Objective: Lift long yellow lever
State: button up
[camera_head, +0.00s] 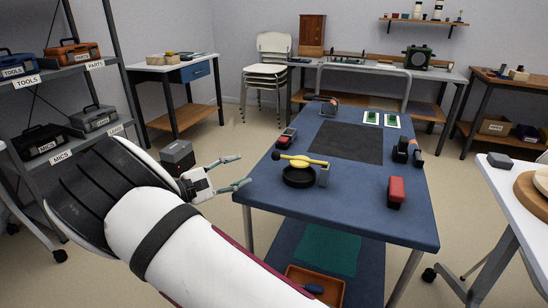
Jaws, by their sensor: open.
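A long yellow lever (301,161) lies roughly level above a round black base (299,178) on the near left part of the blue table (350,213). A dark round knob (276,156) is at its left end. A small grey block (324,177) stands beside the base on the right. My gripper (243,171) is open and empty, left of the lever and apart from it, by the table's left edge. Its two greenish fingers point right towards the lever.
A red-topped block (396,191) stands right of the lever. A small red and black device (286,138) is behind it. A black mat (346,143) lies mid-table, with dark items (408,151) on the right. Shelves (60,75) with toolboxes stand left.

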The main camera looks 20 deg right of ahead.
aim_at(272, 157)
jog(key=b+x, duration=0.2)
jog(key=x, duration=1.1)
jog(key=shift+d+r, duration=0.1)
jog(key=shift+d, duration=0.25)
jog(key=shift+c, duration=0.2)
jog(key=shift+w, duration=0.1)
grip_shut()
